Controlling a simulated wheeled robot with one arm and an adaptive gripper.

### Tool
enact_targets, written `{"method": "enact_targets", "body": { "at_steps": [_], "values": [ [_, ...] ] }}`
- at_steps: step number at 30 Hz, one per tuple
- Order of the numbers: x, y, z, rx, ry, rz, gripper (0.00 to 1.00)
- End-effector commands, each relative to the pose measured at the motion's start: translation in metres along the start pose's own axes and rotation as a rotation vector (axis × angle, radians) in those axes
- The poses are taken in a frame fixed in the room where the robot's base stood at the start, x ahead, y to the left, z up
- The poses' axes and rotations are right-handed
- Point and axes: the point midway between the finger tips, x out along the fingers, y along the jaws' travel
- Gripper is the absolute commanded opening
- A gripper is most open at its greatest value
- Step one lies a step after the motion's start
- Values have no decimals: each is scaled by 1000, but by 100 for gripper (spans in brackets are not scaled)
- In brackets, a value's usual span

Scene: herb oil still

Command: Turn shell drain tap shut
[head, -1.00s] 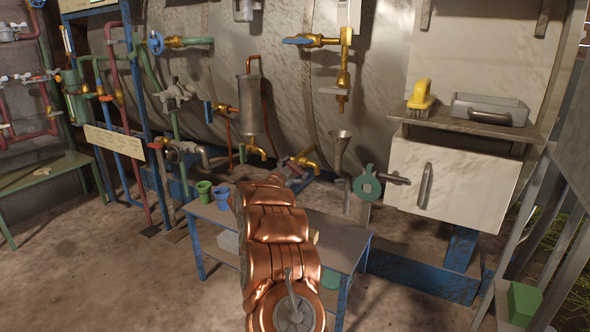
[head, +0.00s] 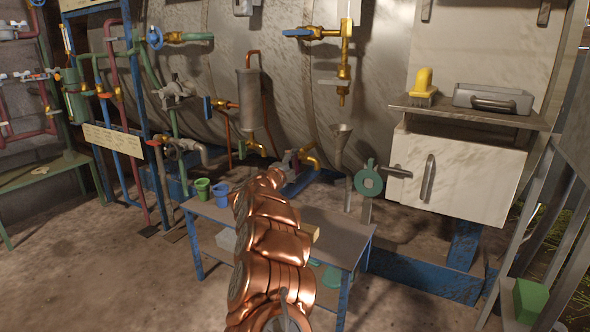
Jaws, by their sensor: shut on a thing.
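A low brass tap (head: 312,161) projects near the foot of the big metal shell in the head view; it appears to be the shell drain tap. My copper-coloured arm reaches up from the bottom of the picture towards it. My gripper (head: 290,160) is small and partly hidden behind the arm's end. It is at the left side of this tap and appears shut on its handle. The handle is mostly covered, so its exact angle cannot be told.
A low table (head: 340,240) with blue legs stands under my arm, with a green cup (head: 203,190) and a blue cup (head: 222,195) on its left end. A metal funnel (head: 341,140) and a green round part (head: 368,182) stand right of the tap. A white cabinet (head: 455,180) is farther right.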

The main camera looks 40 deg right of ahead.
Motion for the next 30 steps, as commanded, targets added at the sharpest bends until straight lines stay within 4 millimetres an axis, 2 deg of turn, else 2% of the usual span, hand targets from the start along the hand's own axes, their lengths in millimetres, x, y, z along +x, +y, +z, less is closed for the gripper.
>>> {"method": "enact_targets", "body": {
  "at_steps": [9,26,27,30],
  "values": [
    [-1,3,1,132,0,3,44],
    [0,2,0,164,0,4,44],
    [0,2,0,164,0,4,80],
    [0,2,0,163,0,3,90]
  ]
}}
